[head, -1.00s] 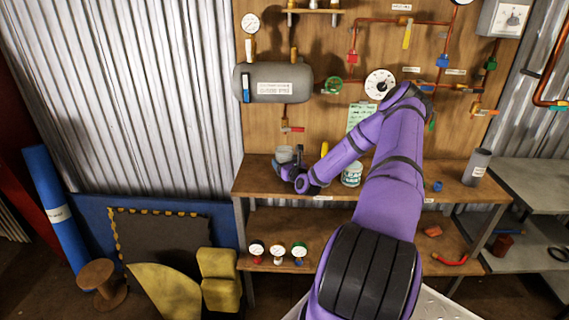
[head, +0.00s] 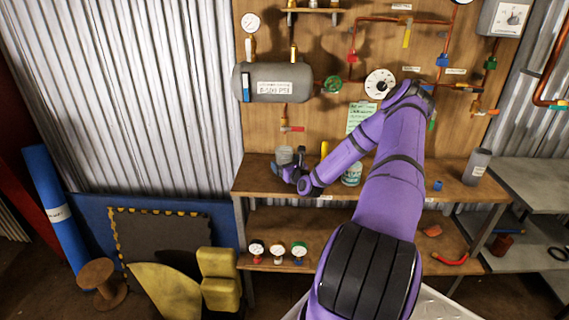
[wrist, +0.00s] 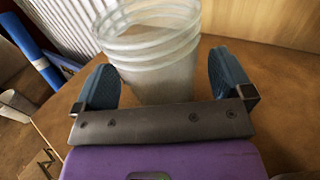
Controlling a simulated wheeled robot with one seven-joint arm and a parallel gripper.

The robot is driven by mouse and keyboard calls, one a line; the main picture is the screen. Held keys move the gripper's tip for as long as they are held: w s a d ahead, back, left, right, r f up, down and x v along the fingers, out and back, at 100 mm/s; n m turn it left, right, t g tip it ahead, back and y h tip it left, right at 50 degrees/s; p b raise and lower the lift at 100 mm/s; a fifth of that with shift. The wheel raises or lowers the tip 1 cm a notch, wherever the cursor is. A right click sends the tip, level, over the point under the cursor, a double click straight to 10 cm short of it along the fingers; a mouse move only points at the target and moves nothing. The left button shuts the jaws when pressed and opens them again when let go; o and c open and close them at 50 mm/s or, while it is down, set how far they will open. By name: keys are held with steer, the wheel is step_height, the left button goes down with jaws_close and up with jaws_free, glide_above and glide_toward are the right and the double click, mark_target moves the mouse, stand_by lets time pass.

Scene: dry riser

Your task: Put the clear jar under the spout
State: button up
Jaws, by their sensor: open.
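The clear jar (head: 284,155) stands upright at the left end of the wooden workbench top (head: 262,173). In the wrist view the jar (wrist: 160,75) is large, ribbed near its rim, and stands between my two blue fingers. My gripper (head: 289,163) is open around the jar. In the wrist view a small gap shows at the right finger, while the left finger is close to the jar's side; I cannot tell if it touches. The spout (head: 284,116) with a red-handled valve (head: 292,129) hangs below the grey tank (head: 278,83), above the jar.
A white labelled tub (head: 352,175) stands right of my wrist, partly hidden by my arm. A grey bottle (head: 477,167) and a blue fitting (head: 437,185) are at the bench's right. Three small gauges (head: 278,252) sit on the lower shelf. Pipes and valves cover the board behind.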

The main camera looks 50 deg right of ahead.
steer(key=v, duration=1)
steer(key=shift+s+a+r, duration=0.1)
steer(key=shift+s+a, duration=0.05)
steer(key=shift+s, duration=0.05)
steer(key=w+a+r+n+g+y, duration=0.2)
steer(key=a+r+n+y, duration=0.65)
steer(key=a+r, duration=0.2)
steer(key=w+a+r+n+g+y, duration=0.2)
steer(key=a+r+n+y, duration=0.7)
steer(key=a, duration=0.3)
steer(key=s+a+r+n+g, duration=0.3)
steer(key=a+r+n+g, duration=0.1)
steer(key=a+n+g, duration=0.3)
steer(key=s+a+r+n+g+h, duration=0.45)
steer(key=s+a+r+n, duration=0.3)
steer(key=s+a, duration=0.3)
steer(key=s+d+r+n+t+h, duration=0.1)
steer(key=s+r+n+t+h, duration=0.1)
steer(key=s, duration=0.5)
steer(key=s+d+r+n+t+h, duration=0.1)
steer(key=s+d+r+n+h, duration=0.1)
steer(key=s+r+n+h, duration=0.3)
steer(key=shift+s+r+n+t, duration=0.35)
steer(key=shift+s+r, duration=0.5)
steer(key=shift+s, duration=0.4)
